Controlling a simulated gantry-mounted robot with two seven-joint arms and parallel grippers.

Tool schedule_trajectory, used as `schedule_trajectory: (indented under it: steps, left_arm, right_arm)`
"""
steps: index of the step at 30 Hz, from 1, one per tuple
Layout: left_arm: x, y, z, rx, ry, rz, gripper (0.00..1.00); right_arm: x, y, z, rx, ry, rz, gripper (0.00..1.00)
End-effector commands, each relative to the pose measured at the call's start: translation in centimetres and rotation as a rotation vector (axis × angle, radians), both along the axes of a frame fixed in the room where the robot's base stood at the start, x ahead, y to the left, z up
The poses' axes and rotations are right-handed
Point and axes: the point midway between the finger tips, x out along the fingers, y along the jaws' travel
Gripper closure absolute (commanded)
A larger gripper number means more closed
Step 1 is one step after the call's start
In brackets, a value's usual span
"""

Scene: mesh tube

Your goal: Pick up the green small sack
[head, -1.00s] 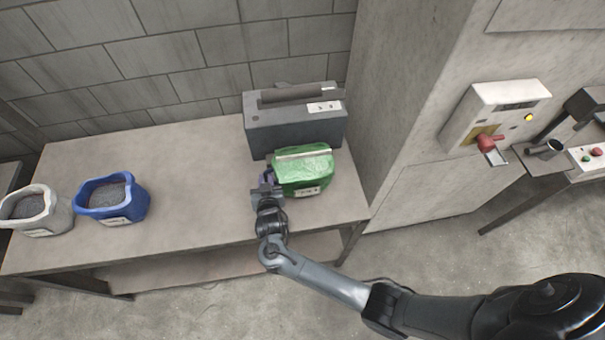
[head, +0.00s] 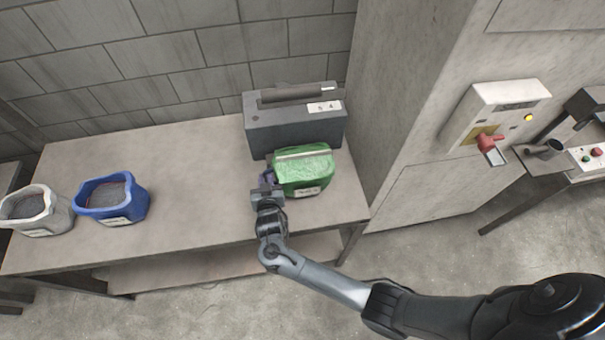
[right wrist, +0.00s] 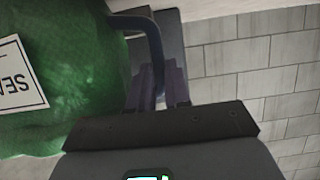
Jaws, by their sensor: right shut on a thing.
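The green small sack (head: 303,172) stands on the right part of the table, in front of a grey sealing machine. It has a pale strip along its top and a white label on its front. My right gripper (head: 267,180) is at the sack's left side. In the right wrist view the sack (right wrist: 70,70) fills the left, and my right gripper's fingers (right wrist: 160,85) are shut on a dark strap or handle beside it. The sack appears to rest on the table. My left gripper is not in view.
A grey sealing machine (head: 295,122) stands close behind the sack. A blue open sack (head: 112,205) and a white open sack (head: 36,218) of grey grains stand at the table's left. The table's middle (head: 190,180) is clear.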

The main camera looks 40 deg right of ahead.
Motion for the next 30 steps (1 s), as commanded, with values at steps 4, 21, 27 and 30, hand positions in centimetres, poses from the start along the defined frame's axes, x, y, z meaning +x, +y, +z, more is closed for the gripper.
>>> schedule_trajectory:
  steps: [4,21,27,30]
  left_arm:
    - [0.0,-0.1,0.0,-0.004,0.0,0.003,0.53]
    - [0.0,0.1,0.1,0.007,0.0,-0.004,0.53]
    - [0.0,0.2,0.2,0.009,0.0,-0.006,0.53]
    - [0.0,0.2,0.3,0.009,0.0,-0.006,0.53]
  right_arm:
    - [0.0,0.0,0.0,0.0,0.0,0.001,1.0]
    - [0.1,0.0,0.6,-0.001,-0.005,0.001,1.0]
    - [0.1,0.0,1.3,-0.001,-0.005,0.001,1.0]
    - [0.1,0.0,1.9,-0.001,-0.006,0.001,1.0]
